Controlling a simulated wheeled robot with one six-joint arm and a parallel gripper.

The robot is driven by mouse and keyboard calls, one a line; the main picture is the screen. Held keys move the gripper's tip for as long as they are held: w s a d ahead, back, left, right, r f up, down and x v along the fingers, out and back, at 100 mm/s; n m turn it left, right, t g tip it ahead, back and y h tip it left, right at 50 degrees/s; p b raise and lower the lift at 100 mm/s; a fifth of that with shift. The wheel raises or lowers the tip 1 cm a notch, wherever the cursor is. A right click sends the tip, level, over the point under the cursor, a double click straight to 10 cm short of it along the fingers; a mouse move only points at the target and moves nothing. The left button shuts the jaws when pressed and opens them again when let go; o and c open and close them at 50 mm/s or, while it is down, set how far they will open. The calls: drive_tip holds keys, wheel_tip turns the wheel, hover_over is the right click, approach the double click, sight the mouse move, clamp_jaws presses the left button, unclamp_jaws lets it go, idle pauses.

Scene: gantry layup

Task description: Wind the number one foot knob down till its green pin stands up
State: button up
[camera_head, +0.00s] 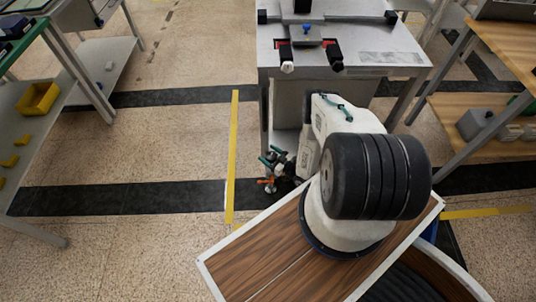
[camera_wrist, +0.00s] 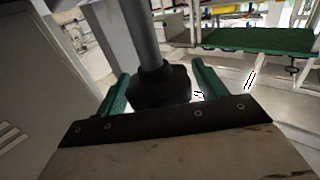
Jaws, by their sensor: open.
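A black lobed foot knob (camera_wrist: 162,88) sits on a grey upright shaft (camera_wrist: 139,30) in the wrist view. My gripper (camera_wrist: 160,70) is open, with one green finger on each side of the knob. I cannot tell whether either finger touches it. In the head view my gripper (camera_head: 272,159) is low beside the grey bench (camera_head: 290,95), near its foot, partly behind my arm. A small orange part (camera_head: 267,182) shows just below it. I cannot make out a green pin or a number on the knob.
A shelf table with a yellow bin (camera_head: 38,98) stands at the left. A wooden-topped bench (camera_head: 505,45) stands at the right. The wrist view shows a pale panel (camera_wrist: 40,90) close at left and a green shelf (camera_wrist: 260,40) beyond. Open floor lies left of the yellow line (camera_head: 232,150).

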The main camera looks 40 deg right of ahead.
drive_tip(key=shift+w+a, duration=0.1)
drive_tip(key=shift+w, duration=0.15)
drive_tip(key=shift+c, duration=0.3)
drive_tip(key=c, duration=0.9)
drive_tip(key=shift+m+h, duration=0.4)
drive_tip(key=shift+h, duration=0.2)
